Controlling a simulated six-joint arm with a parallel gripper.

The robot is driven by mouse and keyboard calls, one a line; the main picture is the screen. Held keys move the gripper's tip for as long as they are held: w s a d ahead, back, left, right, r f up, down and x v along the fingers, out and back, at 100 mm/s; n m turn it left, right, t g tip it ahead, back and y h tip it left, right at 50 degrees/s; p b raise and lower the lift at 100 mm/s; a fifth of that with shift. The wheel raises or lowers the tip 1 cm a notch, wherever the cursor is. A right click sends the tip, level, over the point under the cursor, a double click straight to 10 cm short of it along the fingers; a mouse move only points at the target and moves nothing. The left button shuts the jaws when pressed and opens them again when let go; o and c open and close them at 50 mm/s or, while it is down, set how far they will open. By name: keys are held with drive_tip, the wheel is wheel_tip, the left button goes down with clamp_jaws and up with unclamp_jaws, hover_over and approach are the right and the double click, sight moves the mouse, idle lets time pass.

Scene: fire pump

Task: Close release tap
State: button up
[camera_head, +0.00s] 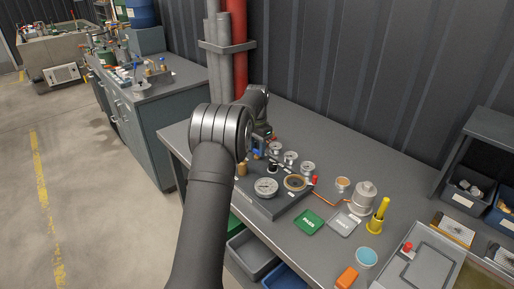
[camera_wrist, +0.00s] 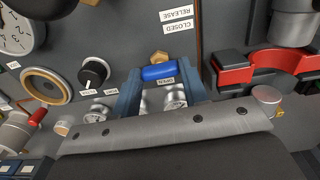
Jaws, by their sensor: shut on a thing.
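The release tap has a blue handle (camera_wrist: 160,72) and a brass nut (camera_wrist: 159,57), seen in the wrist view near the middle. My gripper (camera_wrist: 163,77) has its two blue-grey fingers on either side of the handle and is shut on it. The handle lies crosswise between the fingers, beside the OPEN label (camera_wrist: 166,80). The CLOSED label (camera_wrist: 179,28) and RELEASE label (camera_wrist: 177,13) are above the nut. In the head view my gripper (camera_head: 261,140) is at the back left of the pump panel, and my arm hides much of the tap.
The panel carries a gauge (camera_head: 266,187), a brass-ringed port (camera_head: 295,183) and a black knob (camera_wrist: 94,72). A red clamp-like part (camera_wrist: 262,66) is to the right in the wrist view.

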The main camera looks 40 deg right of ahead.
sight(257, 150)
drive_tip(key=shift+r+m, duration=0.1)
drive_tip(key=shift+m, duration=0.2)
idle(0.4)
drive_tip(key=o, duration=1)
wheel_tip(257, 150, up, 17)
drive_tip(key=shift+r, duration=0.2)
wheel_tip(257, 150, down, 18)
drive_tip(key=shift+r, duration=0.2)
idle(0.6)
